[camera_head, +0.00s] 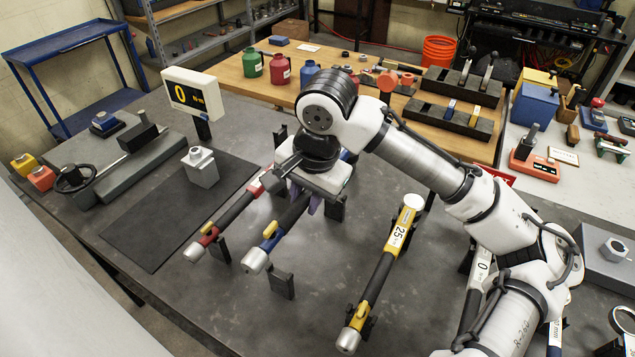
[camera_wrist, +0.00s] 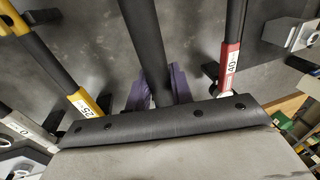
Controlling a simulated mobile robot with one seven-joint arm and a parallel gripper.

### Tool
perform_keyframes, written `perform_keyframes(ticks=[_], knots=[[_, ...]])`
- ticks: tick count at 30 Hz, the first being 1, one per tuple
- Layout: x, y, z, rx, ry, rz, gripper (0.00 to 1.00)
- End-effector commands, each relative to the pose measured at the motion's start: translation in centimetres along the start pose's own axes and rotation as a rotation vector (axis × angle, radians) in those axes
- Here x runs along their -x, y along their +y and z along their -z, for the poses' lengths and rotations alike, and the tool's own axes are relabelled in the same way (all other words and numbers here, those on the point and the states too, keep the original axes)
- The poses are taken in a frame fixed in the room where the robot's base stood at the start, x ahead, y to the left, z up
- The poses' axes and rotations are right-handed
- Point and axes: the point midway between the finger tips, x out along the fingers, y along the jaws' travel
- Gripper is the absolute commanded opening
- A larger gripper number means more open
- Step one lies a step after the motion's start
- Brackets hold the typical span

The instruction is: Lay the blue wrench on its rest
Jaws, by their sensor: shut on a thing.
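The blue wrench (camera_head: 272,242) has a dark shaft, a blue band with a yellow tab, and a silver head pointing to the front left. My gripper (camera_head: 312,202), with purple fingers, is shut on its shaft; in the wrist view the dark shaft (camera_wrist: 146,45) runs between the fingers (camera_wrist: 160,90). Two black posts of a rest, the front one (camera_head: 281,283) and the back one (camera_head: 336,209), stand just right of the wrench in the head view. The wrench appears held above the bench, apart from the front post. My wrist hides its rear end.
The red wrench (camera_head: 228,217) lies close on the left, the yellow wrench (camera_head: 378,275) on the right, and a white-ended wrench (camera_head: 479,275) farther right. A black mat (camera_head: 165,225) with a grey block (camera_head: 202,168) and a display (camera_head: 195,95) stand left. Bare bench shows in front.

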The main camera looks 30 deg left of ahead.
Motion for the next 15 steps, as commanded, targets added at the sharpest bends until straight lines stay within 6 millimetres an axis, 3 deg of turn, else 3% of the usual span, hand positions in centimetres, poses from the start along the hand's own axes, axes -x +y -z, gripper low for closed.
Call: perform_keyframes(ticks=[8, 15], knots=[[-1.2, 0.2, 0.0, 0.0, 0.002, 0.001, 0.0], [-3.6, 0.8, -0.1, 0.0, 0.003, 0.001, 0.0]])
